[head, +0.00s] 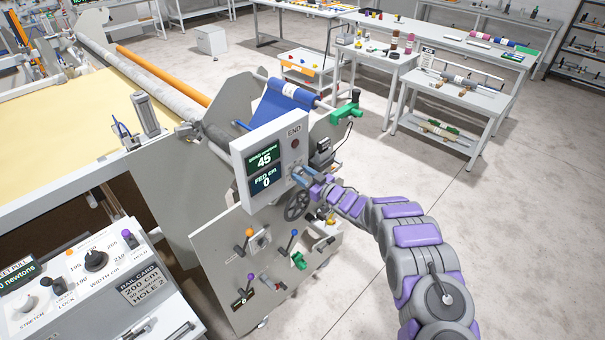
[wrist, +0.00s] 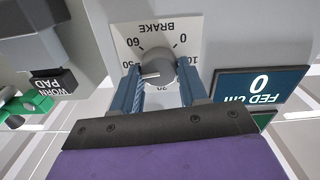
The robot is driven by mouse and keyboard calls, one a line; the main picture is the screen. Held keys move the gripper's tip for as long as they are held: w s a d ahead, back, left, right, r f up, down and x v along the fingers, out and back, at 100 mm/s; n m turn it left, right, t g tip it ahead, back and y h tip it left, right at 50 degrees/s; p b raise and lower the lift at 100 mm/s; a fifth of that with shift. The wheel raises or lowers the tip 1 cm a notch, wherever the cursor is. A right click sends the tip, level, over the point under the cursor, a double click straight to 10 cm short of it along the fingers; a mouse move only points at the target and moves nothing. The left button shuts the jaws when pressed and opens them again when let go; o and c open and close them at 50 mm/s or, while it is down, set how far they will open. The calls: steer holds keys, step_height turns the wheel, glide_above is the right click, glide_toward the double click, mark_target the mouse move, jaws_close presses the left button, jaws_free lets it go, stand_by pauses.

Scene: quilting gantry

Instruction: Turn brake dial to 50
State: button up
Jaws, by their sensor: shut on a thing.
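The brake dial (wrist: 158,66) is a grey round knob with a light pointer line, on a white plate marked BRAKE (wrist: 168,30). In the wrist view the plate appears upside down, and the pointer is toward the left side, near the 50 mark. My gripper (wrist: 160,82) has its blue fingers on both sides of the dial, shut on it. In the head view my gripper (head: 305,175) reaches the right side of the white display box (head: 283,147), where the dial itself is hard to make out. The upper readout (head: 264,158) shows 45.
The lower readout (head: 266,182) shows FED cm 0. A black handwheel (head: 297,205) and several coloured levers sit below my gripper on the grey side plate (head: 215,265). A green handle (head: 347,109) juts out above.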

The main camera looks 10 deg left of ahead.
steer(key=shift+f+m, duration=0.1)
steer(key=shift+m, duration=0.5)
steer(key=o, duration=1)
steer(key=shift+w+f, duration=0.1)
steer(key=shift+w, duration=0.05)
steer(key=shift+c, duration=0.2)
steer(key=shift+o, duration=0.5)
steer(key=v, duration=1.7)
steer(key=shift+b, duration=0.4)
steer(key=shift+d, duration=0.15)
